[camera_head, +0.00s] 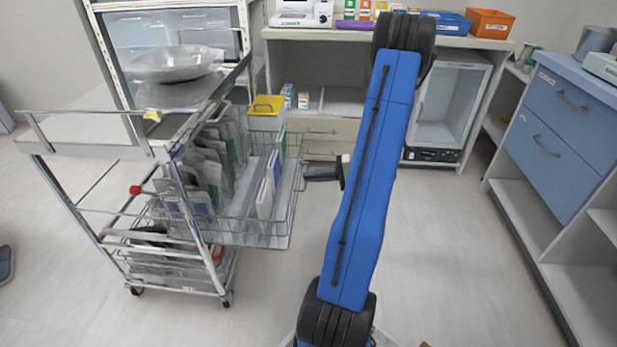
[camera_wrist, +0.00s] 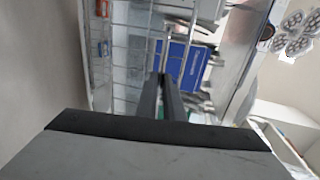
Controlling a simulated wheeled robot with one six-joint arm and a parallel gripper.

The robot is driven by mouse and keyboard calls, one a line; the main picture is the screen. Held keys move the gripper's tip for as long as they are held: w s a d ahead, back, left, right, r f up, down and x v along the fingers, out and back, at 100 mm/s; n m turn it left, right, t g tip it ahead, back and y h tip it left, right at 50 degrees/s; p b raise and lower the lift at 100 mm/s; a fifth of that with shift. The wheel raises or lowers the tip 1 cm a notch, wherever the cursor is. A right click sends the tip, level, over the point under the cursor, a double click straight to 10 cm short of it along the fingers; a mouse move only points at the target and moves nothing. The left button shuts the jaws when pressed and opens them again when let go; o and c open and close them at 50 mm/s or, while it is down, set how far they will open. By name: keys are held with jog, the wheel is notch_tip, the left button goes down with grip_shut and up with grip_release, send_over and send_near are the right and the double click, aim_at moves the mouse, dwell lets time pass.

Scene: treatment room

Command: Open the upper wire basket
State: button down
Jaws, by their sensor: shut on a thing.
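The upper wire basket (camera_head: 232,232) hangs in the steel trolley at left and juts out of its right side. It holds grey pouches, white packs and a yellow box. My gripper (camera_head: 310,175) is at the basket's right-hand side, partly hidden behind my blue arm. In the wrist view my gripper's two dark fingers (camera_wrist: 167,85) are close together, with their tips at the wire wall of the upper wire basket (camera_wrist: 118,60). They are shut on the basket's wire; the exact contact is hard to make out. A blue pack (camera_wrist: 182,64) shows behind the wires.
The trolley (camera_head: 90,230) carries metal dishes (camera_head: 178,63) on top and a lower wire basket (camera_head: 165,262) below. A counter (camera_head: 290,33) stands behind, and a blue drawer cabinet (camera_head: 560,130) at right. Floor right of the basket is clear.

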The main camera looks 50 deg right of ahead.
jog(key=c, duration=1.9)
grip_release()
jog(key=v, duration=1.7)
jog(key=shift+s, duration=0.25)
jog(key=shift+d, duration=0.15)
